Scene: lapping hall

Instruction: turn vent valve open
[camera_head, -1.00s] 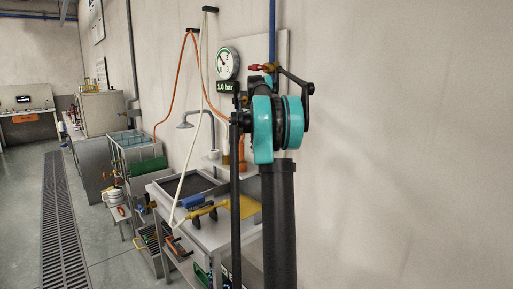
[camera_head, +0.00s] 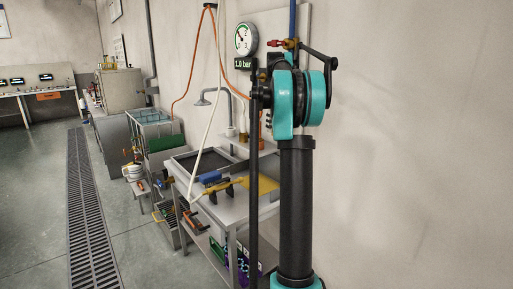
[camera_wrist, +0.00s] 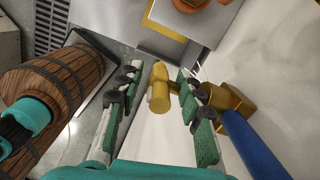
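In the head view, the vent valve (camera_head: 290,43) is a small brass fitting with a red end, on a blue pipe by the wall panel. In the wrist view, a brass fitting (camera_wrist: 228,101) on a blue pipe stands right of my gripper, and its yellow-brass stub (camera_wrist: 159,90) shows between the fingers. My gripper (camera_wrist: 158,72) is open, with green-padded fingers on either side of the stub. I see gaps, so the fingers are not closed on it. The red end is not clear in the wrist view. In the head view I cannot make out the gripper.
A round gauge (camera_head: 243,39) and a "1.0 bar" display (camera_head: 244,64) are on the wall panel. A steel bench (camera_head: 228,212) with tools stands below. A wooden barrel (camera_wrist: 52,92) fills the wrist view's left. Open floor (camera_head: 36,190) lies left of the drain grate (camera_head: 88,220).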

